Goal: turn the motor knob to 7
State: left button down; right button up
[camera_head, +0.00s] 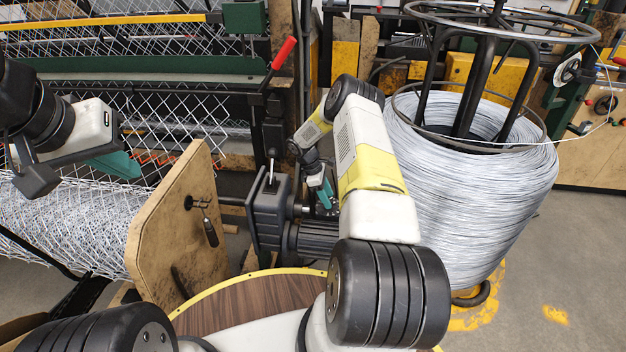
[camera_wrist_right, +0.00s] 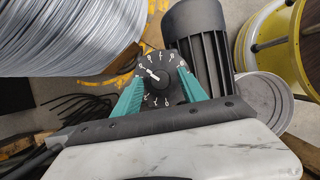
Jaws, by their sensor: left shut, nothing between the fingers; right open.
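The motor knob (camera_wrist_right: 153,75) shows in the right wrist view as a dark dial with white numbers around it. Its white pointer aims toward the upper left of that picture; the number it points at is too small to read surely. My right gripper (camera_wrist_right: 158,88) is open, with one teal finger on each side of the dial; I cannot tell if they touch it. In the head view my right gripper (camera_head: 324,194) is low beside the dark motor (camera_head: 320,240), and the knob is hidden. My left gripper (camera_head: 118,166) is shut and empty at the left, above the mesh roll.
A large coil of grey wire (camera_head: 470,170) stands right of my right arm. A wooden panel (camera_head: 165,245) and a red-handled lever (camera_head: 283,54) are left of it. The chain-link mesh roll (camera_head: 60,230) lies at the far left. Floor is clear at the lower right.

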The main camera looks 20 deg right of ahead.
jog(key=shift+f, duration=0.3)
jog(key=shift+d, duration=0.1)
grip_shut()
jog(key=shift+m, duration=0.3)
jog(key=m, duration=0.2)
jog(key=m+g+y, duration=0.1)
jog(key=m, duration=0.2)
jog(key=shift+w+d+g+y, duration=0.15)
jog(key=shift+g+y, duration=0.15)
jog(key=shift+m+g+y, duration=0.4)
jog(key=shift+m+y, duration=0.4)
jog(key=shift+m, duration=1.6)
